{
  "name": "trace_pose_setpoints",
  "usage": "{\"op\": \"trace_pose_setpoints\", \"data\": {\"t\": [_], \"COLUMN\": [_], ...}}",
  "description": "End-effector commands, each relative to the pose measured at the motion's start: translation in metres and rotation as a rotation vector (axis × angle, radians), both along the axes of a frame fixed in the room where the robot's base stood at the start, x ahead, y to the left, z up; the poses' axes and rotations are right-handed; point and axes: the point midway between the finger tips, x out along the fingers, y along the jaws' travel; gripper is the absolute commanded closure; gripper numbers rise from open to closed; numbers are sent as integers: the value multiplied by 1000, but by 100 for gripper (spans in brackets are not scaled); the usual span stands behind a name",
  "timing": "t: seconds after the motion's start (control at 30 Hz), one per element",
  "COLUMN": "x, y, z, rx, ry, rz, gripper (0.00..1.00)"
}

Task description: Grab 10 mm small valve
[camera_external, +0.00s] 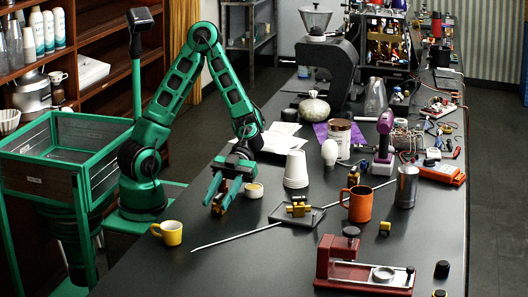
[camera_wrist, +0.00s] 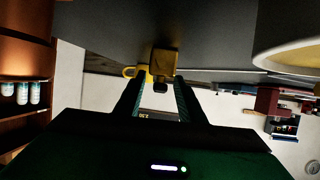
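A small yellow-brass valve (camera_wrist: 163,62) with a dark knob shows in the wrist view, between or just beyond my fingertips. My gripper (camera_wrist: 160,82) has its two fingers apart, one on each side of the valve; I cannot tell whether either touches it. In the external view my gripper (camera_external: 222,201) points down low over the table, left of the white cups. No size marking is readable.
A yellow mug (camera_external: 168,232) stands left of my gripper and a small pale cup (camera_external: 253,190) close behind it. A thin rod (camera_external: 235,237) lies in front. A plate with another brass fitting (camera_external: 298,208), an orange mug (camera_external: 357,203) and stacked white cups (camera_external: 296,169) stand right.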

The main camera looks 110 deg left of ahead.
Motion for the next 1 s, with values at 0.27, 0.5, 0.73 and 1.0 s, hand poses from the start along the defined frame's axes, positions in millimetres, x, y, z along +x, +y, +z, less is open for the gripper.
{"op": "trace_pose_setpoints", "data": {"t": [0.27, 0.5, 0.73, 1.0], "x": [-3, -3, -3, -3], "y": [-29, -30, -30, -29], "z": [-13, -14, -14, -12], "rx": [0, 1, 0, 1], "ry": [1, 0, 0, -1], "rz": [-2, 0, 0, 0], "gripper": [64, 64, 100, 100]}}
